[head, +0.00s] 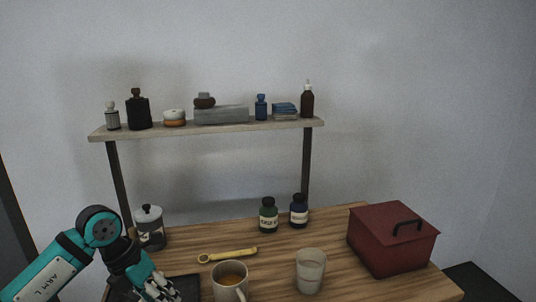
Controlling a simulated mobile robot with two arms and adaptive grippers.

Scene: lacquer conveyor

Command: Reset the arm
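My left arm, teal and black, comes in at the lower left. Its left gripper (162,291) points down over a dark tray (187,281) at the table's front left. The fingers are cut off by the bottom edge, so I cannot tell whether they are open or shut, or hold anything. My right arm and gripper are not in view.
A shelf (215,129) stands behind.

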